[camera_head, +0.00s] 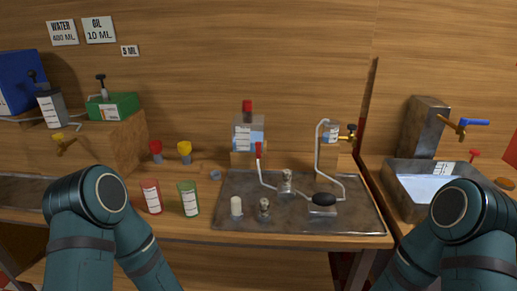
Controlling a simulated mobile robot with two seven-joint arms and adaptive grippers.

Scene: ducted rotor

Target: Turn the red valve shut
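Several red parts could be the red valve, and I cannot tell which one the task means. A red lever (258,150) stands upright on the thin tube rising from the metal tray. A red upright piece (247,106) tops the clear container behind it. A small red knob (474,155) is by the basin on the right, and a red round knob (155,147) is on the left of the counter. Both my arms show at the lower left and lower right, bent down out of the picture. Neither gripper is in view.
The dark metal tray (355,222) holds small fittings and a black bulb (323,199). Red (151,197) and green (188,198) labelled cans stand left of it. A yellow knob (184,147) is behind them. A blue-handled tap (474,122) overhangs the water basin (405,203).

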